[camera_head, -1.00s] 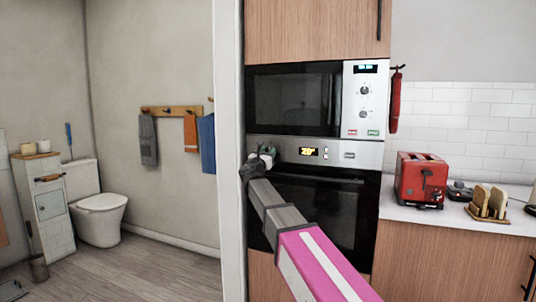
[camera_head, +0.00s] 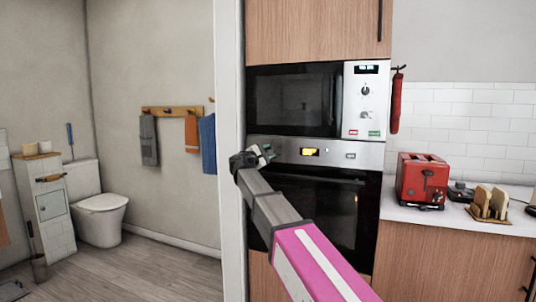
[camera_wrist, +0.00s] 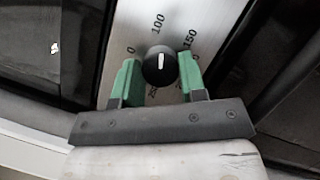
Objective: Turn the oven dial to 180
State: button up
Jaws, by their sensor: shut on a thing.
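The oven dial (camera_wrist: 160,65) is a round black knob with a white mark on a light metal panel in the wrist view. The mark points up in the picture, roughly toward the printed 100; 150 stands to its right. Other numbers around it are partly hidden by the fingers. My gripper (camera_wrist: 158,78) has green fingertips, one on each side of the dial, and is shut on it. In the head view my gripper (camera_head: 261,154) is at the left end of the oven panel (camera_head: 340,155) and covers the dial. The orange oven display (camera_head: 310,152) is lit but unreadable.
The oven door (camera_head: 320,210) is below the panel. A microwave (camera_head: 295,102) with its own knobs is above. A white wall edge (camera_head: 229,130) stands close left of my gripper. A red toaster (camera_head: 422,180) stands on the counter at right.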

jog(key=m+g+y, duration=0.1)
jog(key=m, duration=0.3)
jog(key=m+g+y, duration=0.1)
jog(key=m+g, duration=0.1)
jog(key=m, duration=0.2)
jog(key=shift+r+m, duration=0.15)
jog(key=shift+m, duration=0.25)
jog(key=m+y, duration=0.1)
jog(key=m, duration=0.2)
jog(key=shift+s+d+r+y, duration=0.1)
jog(key=shift+y, duration=0.3)
jog(key=shift+m+y, duration=0.8)
jog(key=shift+m, duration=0.8)
jog(key=o, duration=0.9)
